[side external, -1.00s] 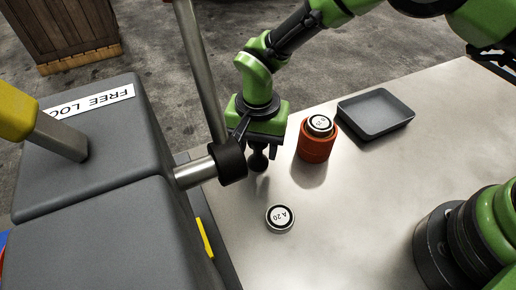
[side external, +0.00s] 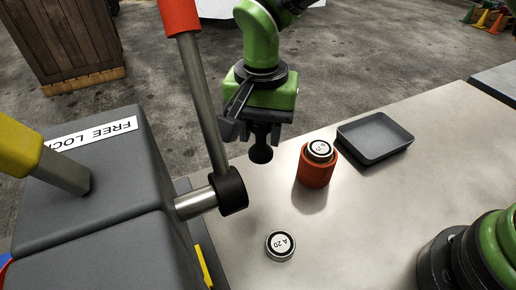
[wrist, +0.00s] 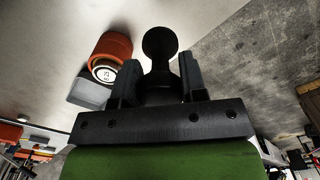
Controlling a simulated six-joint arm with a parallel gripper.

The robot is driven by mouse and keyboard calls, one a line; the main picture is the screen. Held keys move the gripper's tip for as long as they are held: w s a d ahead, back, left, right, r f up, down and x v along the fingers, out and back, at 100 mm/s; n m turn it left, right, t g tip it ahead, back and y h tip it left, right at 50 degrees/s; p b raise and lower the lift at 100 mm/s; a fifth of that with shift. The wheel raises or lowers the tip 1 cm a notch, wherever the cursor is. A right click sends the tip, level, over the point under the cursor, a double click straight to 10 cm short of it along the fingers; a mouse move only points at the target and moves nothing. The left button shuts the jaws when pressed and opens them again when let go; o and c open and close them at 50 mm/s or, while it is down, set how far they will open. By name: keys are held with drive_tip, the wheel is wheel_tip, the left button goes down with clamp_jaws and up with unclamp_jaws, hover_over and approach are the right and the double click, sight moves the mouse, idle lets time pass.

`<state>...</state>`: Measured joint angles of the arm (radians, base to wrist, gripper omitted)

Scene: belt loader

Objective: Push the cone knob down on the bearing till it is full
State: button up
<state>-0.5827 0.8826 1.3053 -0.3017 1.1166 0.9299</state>
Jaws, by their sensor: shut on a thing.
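My gripper (side external: 257,132) is shut on a black knob (side external: 261,153) with a rounded end, which points down above the pale table. In the wrist view the knob (wrist: 160,42) sticks out between the two fingers of my gripper (wrist: 160,80). A round metal piece marked A 20 (side external: 280,245) lies flat on the table, below and apart from the knob. A similar labelled round piece (side external: 319,150) sits in the top of an orange-red cup (side external: 315,173), right of the gripper. I cannot tell which round piece is the bearing.
A shallow dark grey tray (side external: 375,138) lies behind the cup. A grey machine housing (side external: 95,195) with a metal lever (side external: 206,105) and black collar (side external: 231,190) stands close on the left. The table (side external: 350,215) is clear at front centre.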

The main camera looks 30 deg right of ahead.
drive_tip(key=s+d+r+n, duration=0.2)
drive_tip(key=d+r+n, duration=0.45)
drive_tip(key=d, duration=0.55)
drive_tip(key=shift+m, duration=0.45)
drive_tip(key=shift+a+f, duration=0.2)
drive_tip(key=shift+f, duration=3.55)
drive_tip(key=shift+s+f, duration=0.1)
drive_tip(key=shift+f, duration=0.7)
drive_tip(key=shift+r, duration=0.1)
wheel_tip(320, 180, up, 9)
drive_tip(key=shift+f, duration=3.8)
